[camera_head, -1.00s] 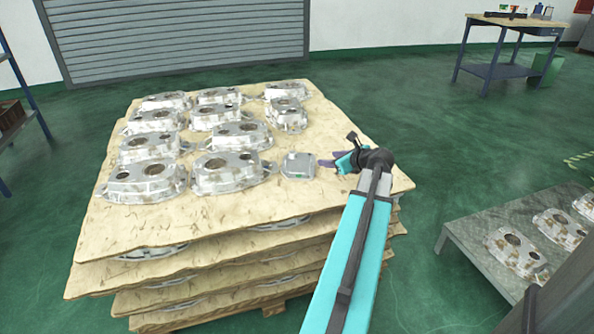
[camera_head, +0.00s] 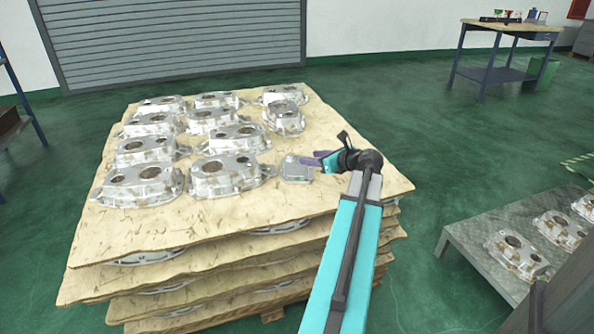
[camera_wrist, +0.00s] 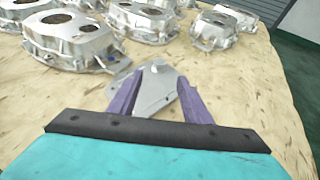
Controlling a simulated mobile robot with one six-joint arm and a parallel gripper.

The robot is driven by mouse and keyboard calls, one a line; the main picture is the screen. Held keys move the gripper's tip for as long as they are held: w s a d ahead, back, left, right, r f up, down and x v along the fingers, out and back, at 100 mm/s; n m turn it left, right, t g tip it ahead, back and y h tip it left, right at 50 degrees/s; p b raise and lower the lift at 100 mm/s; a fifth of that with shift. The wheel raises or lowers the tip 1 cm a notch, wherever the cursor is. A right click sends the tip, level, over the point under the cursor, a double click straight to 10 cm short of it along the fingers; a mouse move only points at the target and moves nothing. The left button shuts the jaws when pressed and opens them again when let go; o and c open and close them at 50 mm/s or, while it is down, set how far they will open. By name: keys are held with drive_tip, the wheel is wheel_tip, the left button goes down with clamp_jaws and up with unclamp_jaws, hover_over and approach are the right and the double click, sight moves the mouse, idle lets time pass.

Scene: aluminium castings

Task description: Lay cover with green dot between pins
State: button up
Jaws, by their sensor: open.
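A small flat silver cover (camera_head: 296,170) lies on the top wooden sheet, right of the front castings. My gripper (camera_head: 314,160) is open beside its right end, with purple fingers pointing left at it. In the wrist view my gripper (camera_wrist: 158,82) has one finger on each side of the cover (camera_wrist: 154,97), low over the board. I cannot tell whether the fingers touch it. A green dot does not show clearly on the cover, and I cannot make out the pins.
Several cast housings (camera_head: 228,173) stand in rows on the stacked sheets (camera_head: 240,212), close left of the cover. The sheet's front right is bare. A grey table (camera_head: 480,240) at right holds more castings (camera_head: 516,256). A workbench (camera_head: 510,28) stands far back.

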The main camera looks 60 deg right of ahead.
drive_tip(key=b, duration=0.1)
approach(292, 156)
drive_tip(key=x, duration=0.3)
drive_tip(key=shift+s+d+f, duration=0.1)
drive_tip(key=shift+s+d, duration=0.05)
drive_tip(key=shift+w+f, duration=0.1)
drive_tip(key=shift+w, duration=0.35)
drive_tip(key=shift+b+x, duration=1.2)
drive_tip(key=shift+x, duration=1.45)
clamp_jaws()
